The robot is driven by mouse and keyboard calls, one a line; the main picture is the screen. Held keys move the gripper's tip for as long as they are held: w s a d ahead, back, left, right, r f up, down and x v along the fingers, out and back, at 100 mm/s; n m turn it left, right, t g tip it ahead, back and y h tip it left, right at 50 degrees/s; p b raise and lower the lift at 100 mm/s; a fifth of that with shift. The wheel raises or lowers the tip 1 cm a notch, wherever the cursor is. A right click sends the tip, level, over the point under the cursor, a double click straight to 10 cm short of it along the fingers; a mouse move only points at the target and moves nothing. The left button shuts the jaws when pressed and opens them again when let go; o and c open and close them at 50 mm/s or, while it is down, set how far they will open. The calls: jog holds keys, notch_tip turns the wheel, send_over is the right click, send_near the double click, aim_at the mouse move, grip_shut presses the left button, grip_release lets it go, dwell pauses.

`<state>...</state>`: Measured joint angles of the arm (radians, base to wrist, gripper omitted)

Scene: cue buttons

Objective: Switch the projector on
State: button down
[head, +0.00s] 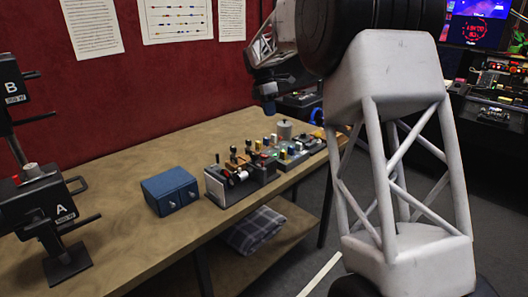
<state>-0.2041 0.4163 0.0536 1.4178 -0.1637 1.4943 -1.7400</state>
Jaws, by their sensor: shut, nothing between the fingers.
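My arm reaches across the right of the head view, and its dark end, my gripper (268,106), points down above the far part of the wooden table. It is small and dark here, shut and empty. Below and in front of it, a row of control boxes (243,176) with levers, knobs and small coloured buttons runs along the table. My gripper appears apart from them. I cannot make out which control belongs to the projector, and no projector is clearly recognisable. My arm's large white link hides the right end of the table.
A blue box (170,191) with two small knobs sits left of the controls. Black stands marked A (62,212) and B (12,88) are at the left. The wooden table (120,215) is bare between them. A folded cloth (252,230) lies on the lower shelf.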

aim_at(266, 156)
jog(key=w+a+f+n, duration=0.4)
jog(key=w+a+f, duration=0.1)
jog(key=w, duration=0.4)
jog(key=shift+a+f+g+h, duration=0.3)
jog(key=shift+f+g+h, duration=0.1)
jog(key=shift+f, duration=0.35)
jog(key=shift+f, duration=0.15)
jog(key=x, duration=1.3)
jog(key=shift+d+f, duration=0.1)
jog(key=shift+f, duration=0.2)
jog(key=shift+s, duration=0.1)
